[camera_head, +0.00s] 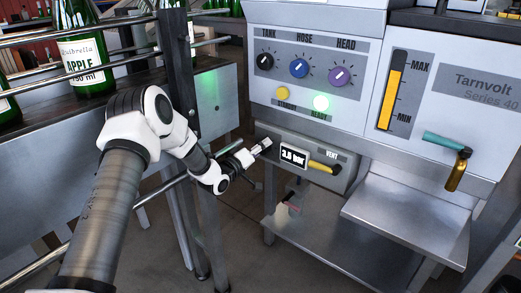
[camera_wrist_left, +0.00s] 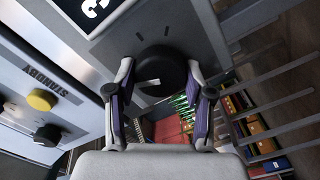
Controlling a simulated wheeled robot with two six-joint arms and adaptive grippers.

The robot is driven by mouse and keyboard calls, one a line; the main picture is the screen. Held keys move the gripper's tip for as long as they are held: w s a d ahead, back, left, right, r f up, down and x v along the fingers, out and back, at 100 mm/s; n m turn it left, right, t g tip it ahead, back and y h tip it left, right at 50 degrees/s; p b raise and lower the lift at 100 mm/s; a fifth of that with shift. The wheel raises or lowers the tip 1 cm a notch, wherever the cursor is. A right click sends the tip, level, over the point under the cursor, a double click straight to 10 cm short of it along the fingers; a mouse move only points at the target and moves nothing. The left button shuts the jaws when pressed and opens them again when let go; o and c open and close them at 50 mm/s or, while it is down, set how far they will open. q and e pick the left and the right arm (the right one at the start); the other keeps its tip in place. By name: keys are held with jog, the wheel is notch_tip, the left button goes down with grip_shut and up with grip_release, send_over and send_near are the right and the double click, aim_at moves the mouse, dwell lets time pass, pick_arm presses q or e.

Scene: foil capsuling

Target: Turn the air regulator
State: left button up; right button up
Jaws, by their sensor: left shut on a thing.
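The air regulator is a grey box (camera_head: 333,150) under the control panel, with a display reading about 2.8 bar (camera_head: 293,156) and a yellow vent lever (camera_head: 323,167). In the left wrist view its round black knob (camera_wrist_left: 160,68) with a white mark sits between the fingers, beside the display (camera_wrist_left: 92,8). My left gripper (camera_head: 262,146) reaches the left end of the box in the head view, and the knob is hidden there. In the wrist view the left gripper (camera_wrist_left: 162,82) is closed around the knob, one finger on each side. My right gripper is not in view.
The panel above has black, blue (camera_head: 299,68) and purple (camera_head: 340,76) knobs, a yellow standby button (camera_head: 282,93) and a lit green ready light (camera_head: 321,103). A teal-handled tap (camera_head: 449,141) is at the right. A rail and green bottles (camera_head: 86,50) stand left. A steel shelf (camera_head: 405,218) lies below.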

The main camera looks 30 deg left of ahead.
pick_arm(q)
jog(key=n, duration=0.4)
jog(key=shift+b, duration=0.3)
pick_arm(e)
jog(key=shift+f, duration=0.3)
pick_arm(q)
jog(key=o, duration=1.2)
jog(key=shift+w, duration=0.1)
jog(key=shift+c, duration=0.2)
